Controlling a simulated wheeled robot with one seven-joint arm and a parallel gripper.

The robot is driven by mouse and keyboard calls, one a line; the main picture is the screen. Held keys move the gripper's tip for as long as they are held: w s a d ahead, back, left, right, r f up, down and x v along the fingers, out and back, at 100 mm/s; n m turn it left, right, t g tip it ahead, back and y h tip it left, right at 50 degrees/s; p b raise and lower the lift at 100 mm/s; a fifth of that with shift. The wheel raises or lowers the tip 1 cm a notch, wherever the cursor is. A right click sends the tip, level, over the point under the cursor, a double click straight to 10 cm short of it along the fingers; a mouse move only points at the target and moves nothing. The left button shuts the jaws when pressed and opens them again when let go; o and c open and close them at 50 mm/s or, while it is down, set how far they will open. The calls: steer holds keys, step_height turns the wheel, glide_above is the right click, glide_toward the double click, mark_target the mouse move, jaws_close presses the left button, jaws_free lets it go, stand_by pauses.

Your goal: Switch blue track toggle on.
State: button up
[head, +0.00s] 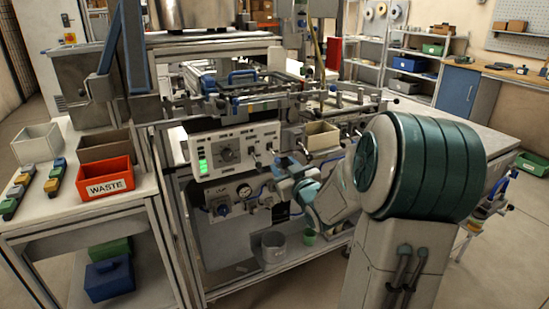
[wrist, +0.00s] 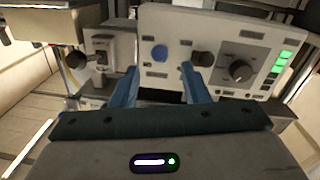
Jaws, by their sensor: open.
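The control panel (head: 236,146) on the machine front has a green indicator, a dial and small levers at its right side. In the head view my gripper (head: 284,175) is just below and right of the panel.
A separate lever box (wrist: 105,52) stands left of the panel in the wrist view. A gauge panel (head: 235,197) sits below. A red waste bin (head: 106,179) stands on the left bench. A grey bucket (head: 273,246) is on the lower shelf.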

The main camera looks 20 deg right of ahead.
mark_target(278, 159)
steer(key=w, duration=0.7)
steer(key=shift+w+d, duration=0.1)
steer(key=shift+w, duration=0.1)
steer(key=shift+c, duration=0.2)
jaws_close()
